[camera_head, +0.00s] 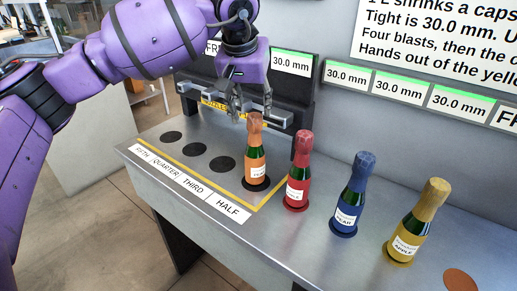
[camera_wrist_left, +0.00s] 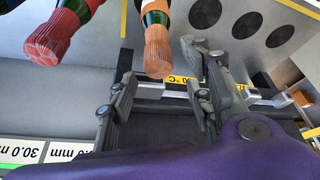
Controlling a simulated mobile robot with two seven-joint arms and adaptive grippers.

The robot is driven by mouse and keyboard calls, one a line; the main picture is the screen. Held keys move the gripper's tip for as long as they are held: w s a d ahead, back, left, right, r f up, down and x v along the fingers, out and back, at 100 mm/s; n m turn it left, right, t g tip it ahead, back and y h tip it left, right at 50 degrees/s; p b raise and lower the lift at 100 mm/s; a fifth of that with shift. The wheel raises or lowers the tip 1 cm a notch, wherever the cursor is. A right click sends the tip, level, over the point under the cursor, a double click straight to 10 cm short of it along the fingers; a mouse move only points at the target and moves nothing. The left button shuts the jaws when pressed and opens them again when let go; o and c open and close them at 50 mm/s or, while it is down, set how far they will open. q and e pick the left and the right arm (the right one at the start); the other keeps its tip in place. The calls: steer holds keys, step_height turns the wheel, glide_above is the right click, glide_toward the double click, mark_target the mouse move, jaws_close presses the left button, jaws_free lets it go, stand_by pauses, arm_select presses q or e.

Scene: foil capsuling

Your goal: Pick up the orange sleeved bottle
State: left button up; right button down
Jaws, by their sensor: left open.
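The orange sleeved bottle (camera_head: 256,152) stands upright on a black round spot above the HALF label, inside the yellow line. It also shows in the left wrist view (camera_wrist_left: 157,50), its orange capped top near the fingers. My left gripper (camera_head: 249,108) is open, with its fingers pointing down just above and behind the bottle's top. In the left wrist view the fingers (camera_wrist_left: 160,90) are spread with nothing between them. The bottle's top is beyond the fingertips. My right gripper is not in view.
Red (camera_head: 298,172), blue (camera_head: 350,197) and yellow (camera_head: 417,223) sleeved bottles stand in a row to the right, the red one close by. Three empty black spots (camera_head: 194,149) lie to the left. A dark machine (camera_head: 290,97) with a metal bar stands behind the gripper.

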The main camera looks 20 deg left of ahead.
mark_target(255, 117)
arm_select(q)
steer(key=shift+s+d+r+m, duration=0.1)
steer(key=shift+s+d+m, duration=0.15)
steer(key=shift+s, duration=0.3)
steer(key=shift+s+d+r+m, duration=0.15)
steer(key=shift+s+d, duration=0.1)
steer(key=shift+s, duration=0.25)
steer(key=shift+x, duration=1.05)
steer(key=x, duration=0.5)
steer(key=shift+w+a+r+p, duration=0.1)
steer(key=shift+w+a+p, duration=0.1)
steer(key=shift+w+p, duration=0.2)
steer(key=shift+w+a, duration=0.1)
steer(key=shift+w, duration=0.1)
steer(key=shift+s, duration=0.1)
jaws_close()
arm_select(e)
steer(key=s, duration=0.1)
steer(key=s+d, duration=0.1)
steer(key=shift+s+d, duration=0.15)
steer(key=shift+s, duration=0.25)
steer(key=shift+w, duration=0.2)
